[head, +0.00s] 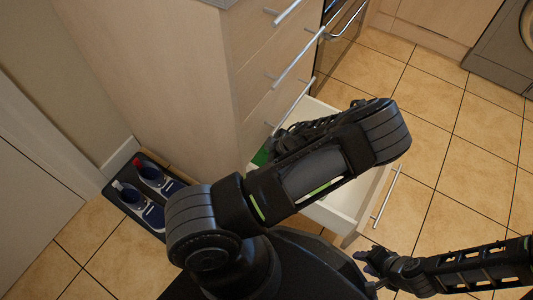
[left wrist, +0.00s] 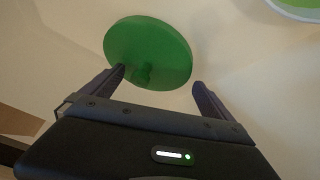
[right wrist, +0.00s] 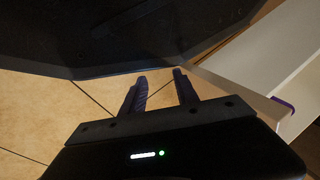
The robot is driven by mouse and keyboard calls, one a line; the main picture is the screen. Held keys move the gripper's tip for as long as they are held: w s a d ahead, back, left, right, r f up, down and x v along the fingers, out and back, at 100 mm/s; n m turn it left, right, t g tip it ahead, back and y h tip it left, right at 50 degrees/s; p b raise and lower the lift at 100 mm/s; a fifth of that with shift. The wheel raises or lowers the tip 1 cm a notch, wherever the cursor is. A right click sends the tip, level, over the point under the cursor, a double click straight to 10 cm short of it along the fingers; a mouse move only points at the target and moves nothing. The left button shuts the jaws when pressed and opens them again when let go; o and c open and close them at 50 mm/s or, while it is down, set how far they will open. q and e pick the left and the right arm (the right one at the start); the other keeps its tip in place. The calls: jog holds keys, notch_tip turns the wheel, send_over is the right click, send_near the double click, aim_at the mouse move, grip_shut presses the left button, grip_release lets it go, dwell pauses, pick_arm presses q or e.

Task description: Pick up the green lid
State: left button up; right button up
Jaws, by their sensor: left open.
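The green lid (left wrist: 148,45) is a round disc with a small knob (left wrist: 143,75), lying in the open white drawer. In the head view only a sliver of green (head: 262,155) shows at the drawer's left side, and my left arm covers much of the drawer. My left gripper (left wrist: 158,79) is open, its fingertips on either side of the lid's near part, with the knob between them. I cannot tell whether they touch the lid. My right gripper (right wrist: 159,76) is open and empty, outside the drawer; it also shows in the head view (head: 366,258).
The open drawer's front handle (head: 387,197) faces the tiled floor. A pale-rimmed green thing (left wrist: 297,7) is at the left wrist view's top right. A dark tray (head: 150,190) with shoe-like items stands by the cabinet. Floor tiles (head: 450,150) to the right are clear.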

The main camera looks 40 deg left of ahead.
dwell(0.4)
pick_arm(q)
jog(key=c, duration=1.4)
